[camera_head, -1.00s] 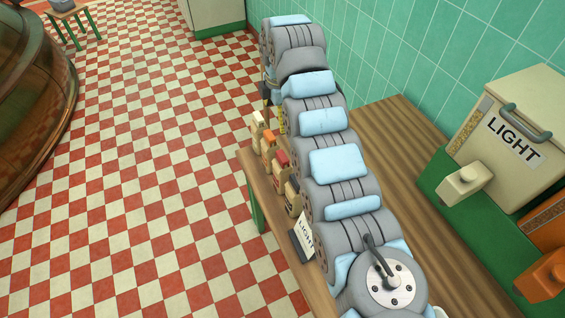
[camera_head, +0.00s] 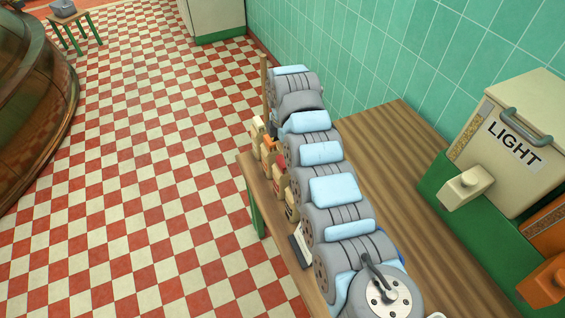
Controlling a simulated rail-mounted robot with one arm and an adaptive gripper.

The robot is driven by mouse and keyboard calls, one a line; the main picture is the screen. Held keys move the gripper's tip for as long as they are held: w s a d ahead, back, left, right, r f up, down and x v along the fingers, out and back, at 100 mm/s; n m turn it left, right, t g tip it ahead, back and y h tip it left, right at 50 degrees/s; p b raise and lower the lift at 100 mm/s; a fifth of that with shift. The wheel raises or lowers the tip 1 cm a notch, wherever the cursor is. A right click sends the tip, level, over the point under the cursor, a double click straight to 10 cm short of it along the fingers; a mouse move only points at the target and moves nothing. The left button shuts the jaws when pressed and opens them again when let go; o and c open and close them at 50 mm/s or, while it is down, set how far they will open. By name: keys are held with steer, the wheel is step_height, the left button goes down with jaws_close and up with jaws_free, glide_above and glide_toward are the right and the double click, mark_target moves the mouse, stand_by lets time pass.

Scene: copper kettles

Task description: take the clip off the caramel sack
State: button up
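A row of several small tan paper sacks stands along the left edge of the wooden table, partly hidden by my arm. From the far end they carry a cream top (camera_head: 257,124), an orange top (camera_head: 268,145), a red top (camera_head: 279,161) and a dark top (camera_head: 291,192). I cannot read which is the caramel sack, and no clip can be made out clearly. My arm reaches over the table to the far sacks. A small dark part, likely my gripper (camera_head: 272,129), shows by the cream and orange sacks. Its fingers are mostly hidden behind the arm.
The wooden table (camera_head: 385,150) is bare right of my arm. A cream bin marked LIGHT (camera_head: 512,140) and an orange bin (camera_head: 550,245) stand at the right by the tiled wall. A dark sign holder (camera_head: 299,248) sits at the table's left edge. A copper kettle (camera_head: 35,80) is far left.

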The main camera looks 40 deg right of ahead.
mark_target(282, 161)
steer(key=shift+a+f, duration=0.15)
steer(key=shift+f, duration=2.9)
steer(key=c, duration=0.9)
